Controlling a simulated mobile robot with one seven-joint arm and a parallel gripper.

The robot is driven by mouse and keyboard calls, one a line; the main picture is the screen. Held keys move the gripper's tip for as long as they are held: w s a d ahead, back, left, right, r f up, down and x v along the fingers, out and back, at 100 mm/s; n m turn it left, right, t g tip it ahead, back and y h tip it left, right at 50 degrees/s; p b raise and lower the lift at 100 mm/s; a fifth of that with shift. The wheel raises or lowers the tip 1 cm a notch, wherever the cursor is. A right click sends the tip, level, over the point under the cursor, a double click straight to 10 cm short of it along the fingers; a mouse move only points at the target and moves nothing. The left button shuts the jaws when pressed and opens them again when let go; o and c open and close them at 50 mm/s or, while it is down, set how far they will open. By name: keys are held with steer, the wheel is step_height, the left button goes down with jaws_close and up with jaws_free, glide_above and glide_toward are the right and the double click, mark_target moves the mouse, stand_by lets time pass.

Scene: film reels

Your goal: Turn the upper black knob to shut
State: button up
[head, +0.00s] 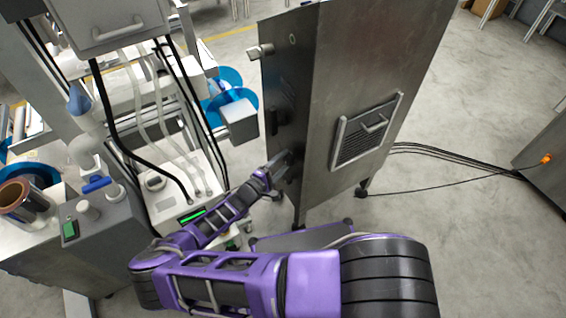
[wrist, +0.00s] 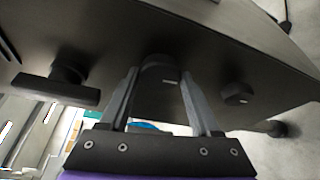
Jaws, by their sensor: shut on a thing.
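My gripper (head: 279,160) reaches the dark front face of the tall metal cabinet (head: 350,75) in the head view. In the wrist view, the two fingers of my gripper (wrist: 160,84) stand on either side of the upper black knob (wrist: 161,68) and are shut on it. The knob is round, with a small pale mark near its rim. A second, lower black knob (wrist: 238,93) sits on the same face, apart from my fingers to the right. In the head view my gripper hides the knobs.
A black T-shaped handle (wrist: 62,84) stands out left of my fingers in the wrist view. A grey box (head: 239,121) on the machine with blue reels (head: 222,82) is close to the cabinet's left. Cables (head: 440,153) lie on the floor at right.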

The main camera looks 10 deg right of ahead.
steer(key=shift+m+h, duration=0.3)
steer(key=shift+m, duration=0.2)
steer(key=o, duration=1.4)
steer(key=v, duration=1.7)
steer(key=shift+s+f+p, duration=0.15)
steer(key=shift+s+p, duration=0.2)
